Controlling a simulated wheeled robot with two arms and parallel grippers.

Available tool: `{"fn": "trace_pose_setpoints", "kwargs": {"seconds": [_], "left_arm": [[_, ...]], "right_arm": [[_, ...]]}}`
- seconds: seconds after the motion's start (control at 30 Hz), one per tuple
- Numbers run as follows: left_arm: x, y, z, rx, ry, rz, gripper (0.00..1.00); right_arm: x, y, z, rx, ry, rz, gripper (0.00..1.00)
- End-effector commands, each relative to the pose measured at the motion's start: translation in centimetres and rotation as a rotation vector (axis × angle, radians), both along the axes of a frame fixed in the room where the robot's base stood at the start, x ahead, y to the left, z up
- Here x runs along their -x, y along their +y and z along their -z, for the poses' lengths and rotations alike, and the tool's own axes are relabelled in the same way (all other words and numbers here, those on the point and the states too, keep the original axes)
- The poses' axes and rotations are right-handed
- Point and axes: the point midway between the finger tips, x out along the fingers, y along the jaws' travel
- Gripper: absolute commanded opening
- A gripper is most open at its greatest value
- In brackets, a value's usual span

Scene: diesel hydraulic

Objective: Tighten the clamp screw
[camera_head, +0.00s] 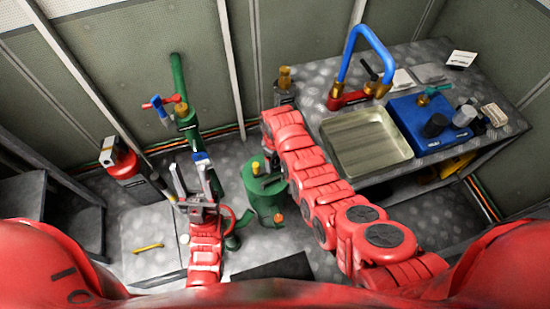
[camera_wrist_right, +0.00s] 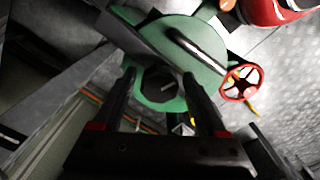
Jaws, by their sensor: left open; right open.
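I cannot single out the clamp screw with certainty. In the right wrist view, a dark many-sided part (camera_wrist_right: 160,84) sits in a green rounded body (camera_wrist_right: 200,45) with a pale rod across it. My right gripper (camera_wrist_right: 160,76) is open, its two dark fingers either side of the dark part; contact cannot be told. In the head view my right arm hides this gripper's jaws. A green cylinder (camera_head: 263,197) stands beside that arm. My left gripper (camera_head: 189,166) is open and empty, fingers pointing up, just below a green standing pipe (camera_head: 178,75) with a red-and-blue handle (camera_head: 161,104).
A metal bench at the right bears a steel tray (camera_head: 366,143), a blue box (camera_head: 418,125) and a blue hose (camera_head: 369,35). A red container (camera_head: 126,168) stands at the left. A yellow tool (camera_head: 148,248) lies low left. A red handwheel (camera_wrist_right: 241,82) is near my right gripper.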

Motion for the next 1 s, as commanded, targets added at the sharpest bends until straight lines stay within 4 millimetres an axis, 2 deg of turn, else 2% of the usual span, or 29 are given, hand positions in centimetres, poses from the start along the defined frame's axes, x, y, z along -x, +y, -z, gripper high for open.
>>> {"fn": "trace_pose_setpoints", "kwargs": {"seconds": [0.3,0.4,0.5,0.7,1.0], "left_arm": [[0.00,0.00,0.00,0.000,0.000,0.000,0.50],[0.00,0.00,0.00,0.000,0.000,0.000,0.50],[0.00,0.00,0.00,0.000,0.000,0.000,0.50],[-0.01,0.00,0.00,0.000,0.000,0.000,0.50],[0.00,0.00,0.00,0.000,0.000,0.000,0.50]], "right_arm": [[-0.05,-0.06,-0.02,-0.001,-0.001,-0.589,0.75],[-0.06,-0.05,-0.03,0.000,-0.001,-0.721,0.75],[-0.06,-0.07,-0.02,0.001,-0.002,-0.783,0.75],[-0.04,-0.08,-0.01,0.001,-0.001,-0.789,0.75],[-0.03,-0.07,0.00,0.001,-0.001,-0.788,0.21]]}}
